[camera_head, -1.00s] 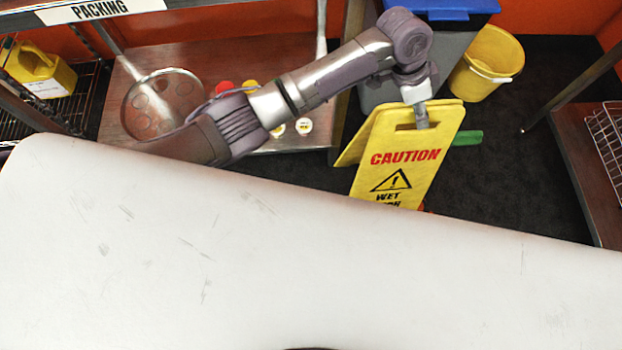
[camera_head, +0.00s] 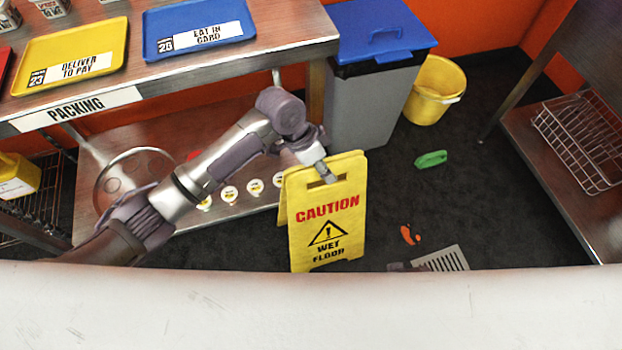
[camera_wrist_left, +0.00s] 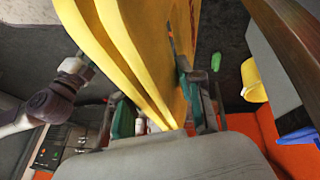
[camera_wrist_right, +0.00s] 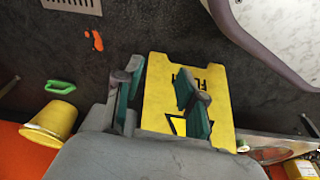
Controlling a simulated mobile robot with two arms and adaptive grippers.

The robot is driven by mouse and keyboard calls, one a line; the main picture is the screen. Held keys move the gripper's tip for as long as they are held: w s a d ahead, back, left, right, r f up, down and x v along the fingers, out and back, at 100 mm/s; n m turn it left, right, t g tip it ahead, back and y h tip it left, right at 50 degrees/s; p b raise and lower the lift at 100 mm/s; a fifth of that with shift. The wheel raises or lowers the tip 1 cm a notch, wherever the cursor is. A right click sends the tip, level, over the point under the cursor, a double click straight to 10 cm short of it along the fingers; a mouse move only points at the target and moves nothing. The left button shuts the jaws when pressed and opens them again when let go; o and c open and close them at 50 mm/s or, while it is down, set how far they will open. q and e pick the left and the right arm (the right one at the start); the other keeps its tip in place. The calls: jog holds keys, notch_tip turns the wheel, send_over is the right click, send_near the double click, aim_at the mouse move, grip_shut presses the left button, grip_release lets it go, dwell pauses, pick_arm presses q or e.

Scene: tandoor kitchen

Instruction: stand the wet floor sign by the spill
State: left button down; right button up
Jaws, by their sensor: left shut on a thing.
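The yellow wet floor sign (camera_head: 335,205) is upright in the head view, its printed face towards me and its panels slightly spread. My left gripper (camera_head: 328,177) is shut on its top edge by the handle slot; the left wrist view shows the sign (camera_wrist_left: 140,60) between the fingers (camera_wrist_left: 162,100). I cannot tell whether its feet touch the floor. A small orange patch (camera_head: 410,235), apparently the spill, lies on the dark floor right of the sign; it also shows in the right wrist view (camera_wrist_right: 97,40). My right gripper (camera_wrist_right: 160,95) is open and empty, with the sign beyond its fingers.
A grey bin with a blue lid (camera_head: 378,90) and a yellow bucket (camera_head: 434,92) stand behind. A green object (camera_head: 431,159) and a floor grate (camera_head: 442,260) lie near the orange patch. A metal packing table (camera_head: 190,70) is left, a rack (camera_head: 590,125) right.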

pick_arm(q)
jog(key=a, duration=0.1)
jog(key=a+f, duration=0.1)
jog(key=shift+w+a+f, duration=0.3)
jog(key=shift+w+a, duration=0.05)
jog(key=shift+a, duration=0.05)
notch_tip(320, 180, down, 4)
jog(key=shift+r+b, duration=0.2)
jog(key=shift+b, duration=0.5)
jog(key=shift+f, duration=0.2)
pick_arm(e)
jog(key=r, duration=0.1)
jog(key=w+r, duration=0.1)
jog(key=r, duration=0.3)
jog(key=shift+w+r, duration=0.2)
jog(key=shift+w, duration=0.15)
pick_arm(q)
jog(key=c, duration=0.7)
grip_release()
jog(key=shift+a+f, duration=0.1)
jog(key=shift+f, duration=0.05)
pick_arm(e)
jog(key=shift+a+r, duration=0.1)
